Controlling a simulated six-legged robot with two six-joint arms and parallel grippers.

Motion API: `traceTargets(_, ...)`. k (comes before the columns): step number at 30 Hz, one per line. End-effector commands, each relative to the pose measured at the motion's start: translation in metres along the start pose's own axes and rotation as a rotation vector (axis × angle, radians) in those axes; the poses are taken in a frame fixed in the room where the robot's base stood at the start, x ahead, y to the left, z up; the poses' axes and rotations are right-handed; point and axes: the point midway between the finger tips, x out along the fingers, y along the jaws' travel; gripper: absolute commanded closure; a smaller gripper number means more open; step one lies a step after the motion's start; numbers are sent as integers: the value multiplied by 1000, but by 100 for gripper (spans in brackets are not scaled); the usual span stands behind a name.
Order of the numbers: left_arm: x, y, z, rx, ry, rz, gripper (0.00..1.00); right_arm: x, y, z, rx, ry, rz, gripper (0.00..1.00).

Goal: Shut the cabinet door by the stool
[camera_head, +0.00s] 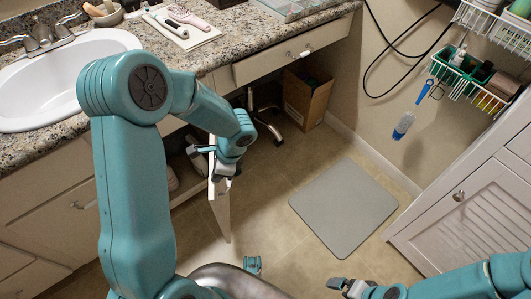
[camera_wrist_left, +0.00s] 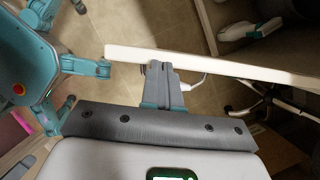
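The cabinet door (camera_head: 221,208) under the counter stands open and is seen nearly edge-on. In the left wrist view it is a pale strip (camera_wrist_left: 230,67). My left gripper (camera_head: 222,170) is at the door's upper part. In the left wrist view its two fingers (camera_wrist_left: 162,68) lie close together, with tips at the door's edge; nothing shows clearly between them. A thin light handle-like bar (camera_wrist_left: 196,83) is beside them. The stool's legged base (camera_head: 265,112) stands under the counter. My right gripper (camera_head: 348,286) is at the bottom, away from the door; its opening is unclear.
The open cabinet interior (camera_head: 182,165) holds a few pale items. A cardboard box (camera_head: 307,97) stands beyond the stool base. A grey mat (camera_head: 344,207) lies on the floor to the right. A white louvred cabinet (camera_head: 480,215) stands at the right. Floor between door and mat is clear.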

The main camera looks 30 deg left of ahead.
Motion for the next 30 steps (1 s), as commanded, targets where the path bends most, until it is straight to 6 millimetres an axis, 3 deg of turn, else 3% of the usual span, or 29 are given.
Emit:
traceTargets(7,24,-2,56,210,-1,-83,100,7,2,0,0,0,0,0)
traceTargets(15,44,-19,113,429,-1,-171,100,3,1,0,0,0,0,0)
traceTargets(21,55,-34,143,553,-1,-221,100,-3,-1,0,0,0,0,0)
traceTargets(30,66,-49,165,556,0,-222,100,-9,-3,0,0,0,0,0)
